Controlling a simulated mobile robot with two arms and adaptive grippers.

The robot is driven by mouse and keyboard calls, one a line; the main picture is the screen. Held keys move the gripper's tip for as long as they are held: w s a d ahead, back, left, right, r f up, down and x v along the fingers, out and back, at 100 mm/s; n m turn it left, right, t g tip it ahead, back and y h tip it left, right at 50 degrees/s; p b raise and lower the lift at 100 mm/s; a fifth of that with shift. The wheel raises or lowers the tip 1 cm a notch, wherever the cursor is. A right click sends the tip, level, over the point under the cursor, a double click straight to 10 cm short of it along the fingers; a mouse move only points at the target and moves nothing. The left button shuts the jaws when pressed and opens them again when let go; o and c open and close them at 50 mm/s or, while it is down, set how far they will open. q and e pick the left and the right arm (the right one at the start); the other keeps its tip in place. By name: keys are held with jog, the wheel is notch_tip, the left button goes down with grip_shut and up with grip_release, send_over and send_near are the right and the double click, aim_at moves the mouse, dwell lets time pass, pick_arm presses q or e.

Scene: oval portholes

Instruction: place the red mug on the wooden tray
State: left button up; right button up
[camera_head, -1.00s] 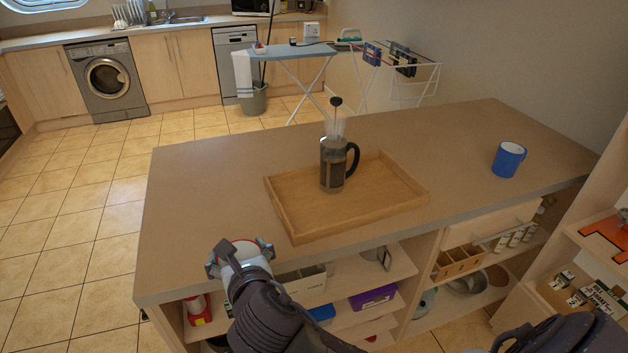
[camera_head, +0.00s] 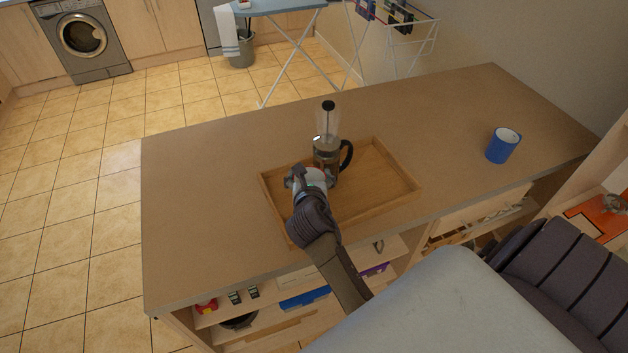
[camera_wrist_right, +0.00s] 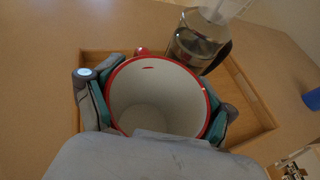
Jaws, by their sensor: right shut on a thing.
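The red mug (camera_wrist_right: 155,98) has a red rim and a white, empty-looking inside. My right gripper (camera_head: 312,178) is shut on it, with a finger on either side in the wrist view (camera_wrist_right: 158,105). In the head view the gripper hides most of the mug. The wooden tray (camera_head: 378,180) lies on the counter and also shows behind the mug in the wrist view (camera_wrist_right: 250,112). The mug appears over the tray's left part; I cannot tell whether it touches the tray. My left gripper is not in view.
A French press (camera_head: 327,153) stands on the tray close behind the mug; it also shows in the wrist view (camera_wrist_right: 196,45). The tray's right part is bare. A blue mug (camera_head: 501,149) stands at the right of the counter (camera_head: 205,190).

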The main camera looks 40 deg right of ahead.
notch_tip(320, 180, down, 4)
jog(key=shift+w+f, duration=0.1)
jog(key=shift+w, duration=0.05)
jog(key=shift+f, duration=0.15)
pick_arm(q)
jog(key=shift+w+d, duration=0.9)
pick_arm(e)
jog(key=shift+f, duration=0.15)
jog(key=o, duration=1.3)
jog(key=shift+c, duration=0.2)
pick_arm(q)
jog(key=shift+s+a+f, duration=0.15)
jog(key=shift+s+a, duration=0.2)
